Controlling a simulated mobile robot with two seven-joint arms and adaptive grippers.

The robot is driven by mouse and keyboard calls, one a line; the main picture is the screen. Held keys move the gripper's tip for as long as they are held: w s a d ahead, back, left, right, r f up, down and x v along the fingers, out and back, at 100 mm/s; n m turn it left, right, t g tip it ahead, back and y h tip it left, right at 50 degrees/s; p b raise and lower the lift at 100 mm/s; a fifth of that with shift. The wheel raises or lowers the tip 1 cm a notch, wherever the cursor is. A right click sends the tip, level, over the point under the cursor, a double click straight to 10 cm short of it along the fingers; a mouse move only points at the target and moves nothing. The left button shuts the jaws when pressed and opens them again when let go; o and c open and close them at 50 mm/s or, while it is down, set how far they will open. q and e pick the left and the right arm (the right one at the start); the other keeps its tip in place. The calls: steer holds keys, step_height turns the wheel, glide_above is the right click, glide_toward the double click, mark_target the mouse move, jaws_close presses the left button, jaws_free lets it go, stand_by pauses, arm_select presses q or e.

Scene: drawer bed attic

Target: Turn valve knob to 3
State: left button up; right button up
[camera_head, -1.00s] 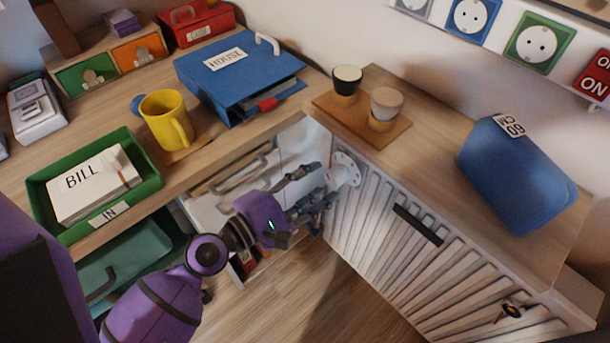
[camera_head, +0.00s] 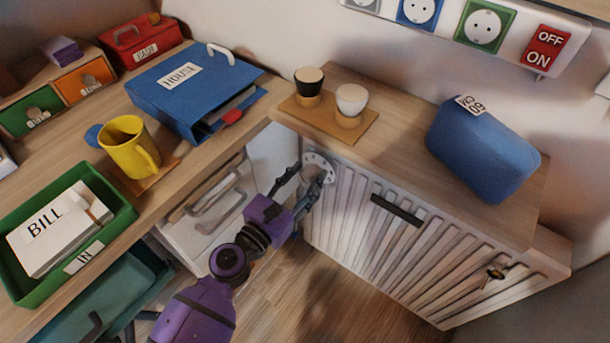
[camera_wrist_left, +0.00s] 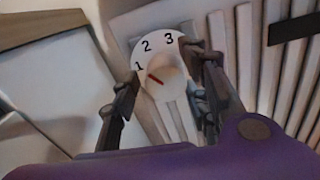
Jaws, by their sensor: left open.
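The valve knob (camera_wrist_left: 172,84) is a pale round knob on a white dial marked 1, 2 and 3. Its red mark points up-left, close to the 1. In the head view the white dial (camera_head: 322,162) sits at the left end of the slatted white cabinet front. My left gripper (camera_head: 304,179) is at the dial with its fingers open. In the wrist view the fingers of this gripper (camera_wrist_left: 163,85) stand on either side of the knob, and a gap shows on the left. I cannot tell whether the right finger touches it. My right gripper is not in view.
The slatted cabinet (camera_head: 365,215) has a black handle (camera_head: 397,210) and a key (camera_head: 493,275). Above it stand two cups on a wooden board (camera_head: 360,125) and a blue rounded object (camera_head: 482,150). A white drawer front (camera_head: 190,235) lies left of my gripper.

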arm_select(q)
steer(key=shift+w+d, duration=0.25)
steer(key=shift+w, duration=0.1)
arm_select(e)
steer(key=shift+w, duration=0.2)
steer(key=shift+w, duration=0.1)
arm_select(q)
steer(key=c, duration=1)
steer(key=shift+a, duration=0.1)
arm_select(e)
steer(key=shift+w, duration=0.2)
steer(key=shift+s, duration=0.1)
